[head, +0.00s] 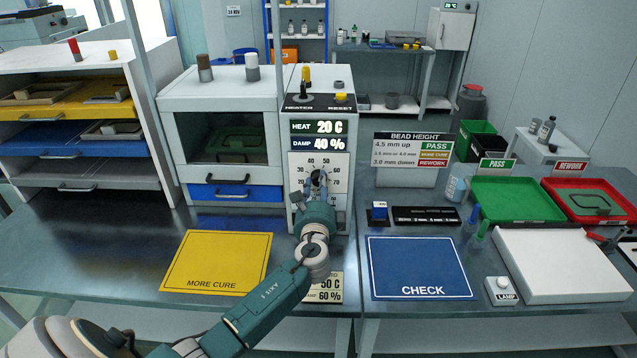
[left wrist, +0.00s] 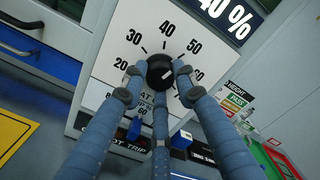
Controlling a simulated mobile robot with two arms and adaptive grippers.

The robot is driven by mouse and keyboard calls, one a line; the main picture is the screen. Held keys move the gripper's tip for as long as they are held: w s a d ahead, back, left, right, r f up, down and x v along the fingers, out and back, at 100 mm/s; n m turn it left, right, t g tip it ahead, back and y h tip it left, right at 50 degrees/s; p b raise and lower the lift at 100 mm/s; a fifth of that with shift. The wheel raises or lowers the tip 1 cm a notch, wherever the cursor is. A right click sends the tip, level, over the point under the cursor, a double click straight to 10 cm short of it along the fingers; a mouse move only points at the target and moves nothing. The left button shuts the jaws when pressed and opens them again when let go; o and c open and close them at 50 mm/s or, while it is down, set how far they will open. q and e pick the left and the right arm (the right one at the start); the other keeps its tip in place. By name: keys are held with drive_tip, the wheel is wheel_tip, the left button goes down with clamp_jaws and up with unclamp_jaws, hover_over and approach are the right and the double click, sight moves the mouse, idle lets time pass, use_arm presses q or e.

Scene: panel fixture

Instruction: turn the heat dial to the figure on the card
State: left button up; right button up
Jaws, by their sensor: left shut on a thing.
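The heat dial (left wrist: 160,70) is a round black knob on a white scale plate with figures from 20 up, below the display. My left gripper (left wrist: 155,76) is shut on the dial, its blue-grey fingers around the knob's sides. A pale mark shows on the knob, but I cannot tell its exact figure. In the head view the left gripper (head: 316,188) covers most of the dial. The heat display (head: 318,127) reads 20 C and the damp display (head: 318,143) 40 %. The card (head: 329,288), partly behind my arm, shows 50 C and 60 %.
A yellow MORE CURE mat (head: 217,262) lies left of my arm, and a blue CHECK mat (head: 418,267) lies right. A heater lever and a yellow reset button (head: 341,98) sit atop the panel. The bench left of the yellow mat is clear.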

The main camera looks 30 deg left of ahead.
use_arm(q)
drive_tip(key=shift+a+f+m, duration=0.1)
drive_tip(key=shift+f+m, duration=0.05)
drive_tip(key=shift+m, duration=0.45)
drive_tip(key=o, duration=1.1)
drive_tip(key=shift+s+a, duration=0.1)
drive_tip(key=shift+o, duration=0.2)
drive_tip(key=v, duration=1.2)
